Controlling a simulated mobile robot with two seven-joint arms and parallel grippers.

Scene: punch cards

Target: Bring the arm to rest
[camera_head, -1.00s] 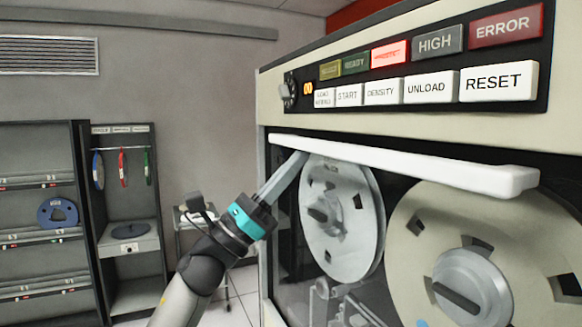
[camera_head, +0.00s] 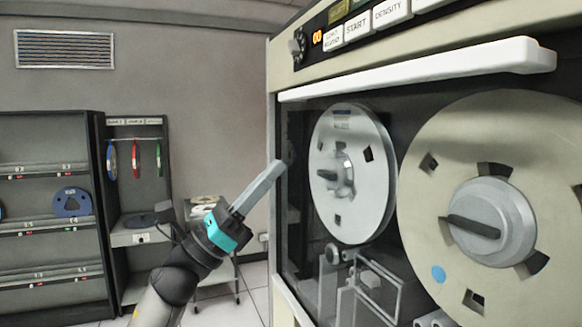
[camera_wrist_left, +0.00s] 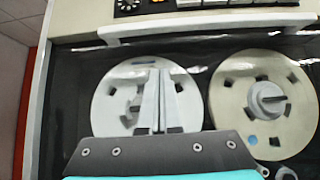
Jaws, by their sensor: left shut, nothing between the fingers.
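My left gripper (camera_head: 280,166) shows in the head view with its grey fingers together, pointing up and right. Its tip is in front of the left edge of the tape drive's (camera_head: 289,230) window. I cannot tell whether it touches the glass. In the left wrist view the shut fingers (camera_wrist_left: 153,75) stand in front of the left reel, with nothing between them. The left reel (camera_head: 373,201) and the larger beige right reel (camera_head: 410,190) sit behind the window. My right gripper is in neither view.
A white handle bar (camera_head: 420,75) juts out above the reels. A shelf unit (camera_head: 50,150) and a rack with coloured reels (camera_head: 135,125) stand at the left. A small cart (camera_head: 205,212) is behind my arm. Open floor shows beside the cart.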

